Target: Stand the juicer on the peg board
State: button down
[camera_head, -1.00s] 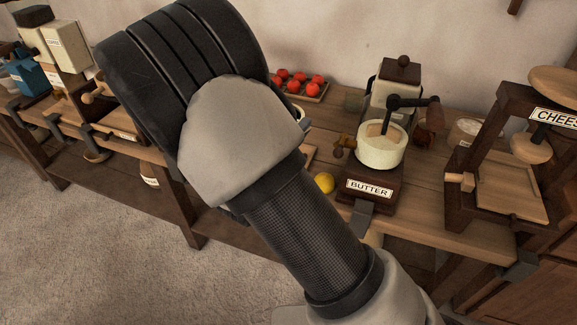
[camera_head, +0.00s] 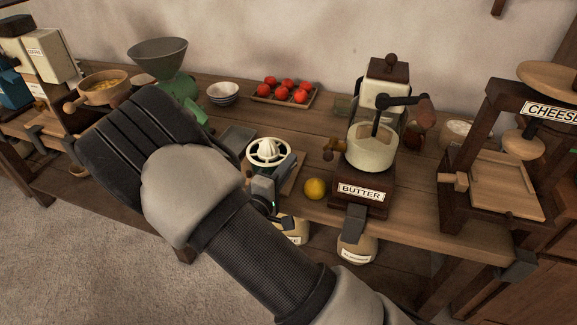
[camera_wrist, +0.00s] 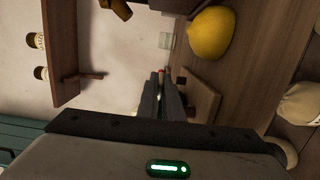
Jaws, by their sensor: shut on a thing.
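The juicer (camera_head: 268,151), a cream ring-shaped dish with a ribbed cone, shows in the head view just above and beyond my gripper (camera_head: 264,190). It appears upright. My gripper is shut, apparently on the juicer's lower part, which is mostly hidden behind the fingers. In the wrist view my gripper (camera_wrist: 163,88) has its fingers close together; the grip itself is unclear.
A yellow lemon (camera_head: 315,188) lies right of the board, beside the BUTTER machine (camera_head: 360,192). A grey plate (camera_head: 237,138), bowls (camera_head: 222,93) and a tomato tray (camera_head: 285,97) stand behind. The CHEESE press (camera_head: 490,170) is at the right.

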jog(key=shift+f, duration=0.2)
jog(key=c, duration=1.9)
grip_release()
